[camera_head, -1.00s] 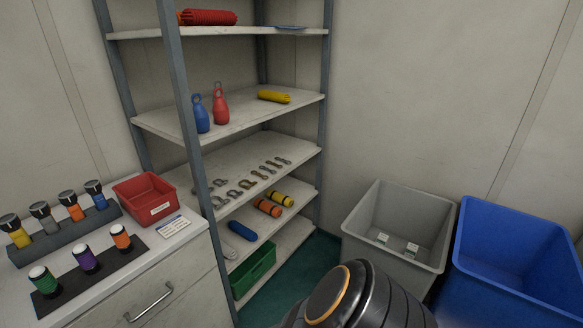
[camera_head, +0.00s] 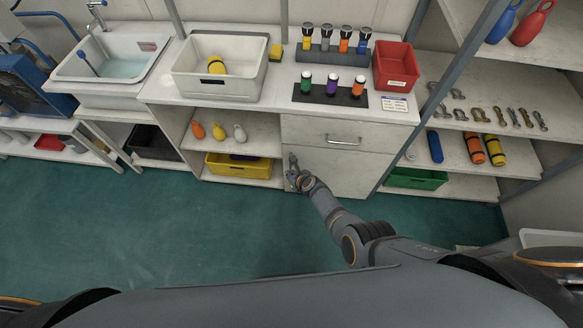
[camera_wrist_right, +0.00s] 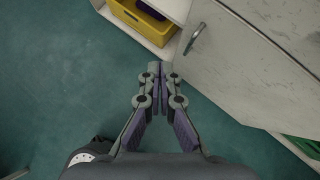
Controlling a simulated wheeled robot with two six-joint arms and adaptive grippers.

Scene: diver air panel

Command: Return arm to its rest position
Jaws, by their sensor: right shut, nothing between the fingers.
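My right arm reaches forward from the lower right in the head view, low over the floor. Its gripper (camera_head: 293,172) is in front of the lower cabinet door (camera_head: 342,172). In the right wrist view the gripper (camera_wrist_right: 155,68) has its fingertips together with nothing between them. The cabinet door with its handle (camera_wrist_right: 195,38) is just beyond the tips; I cannot tell whether they touch anything. My left gripper is not in view.
The counter holds a white bin (camera_head: 188,92), a red bin (camera_head: 378,84) and two dark racks of flashlights and canisters. A yellow crate (camera_head: 262,168) stands on the low shelf, with a shelving unit at right. The green floor (camera_head: 150,225) is clear at left.

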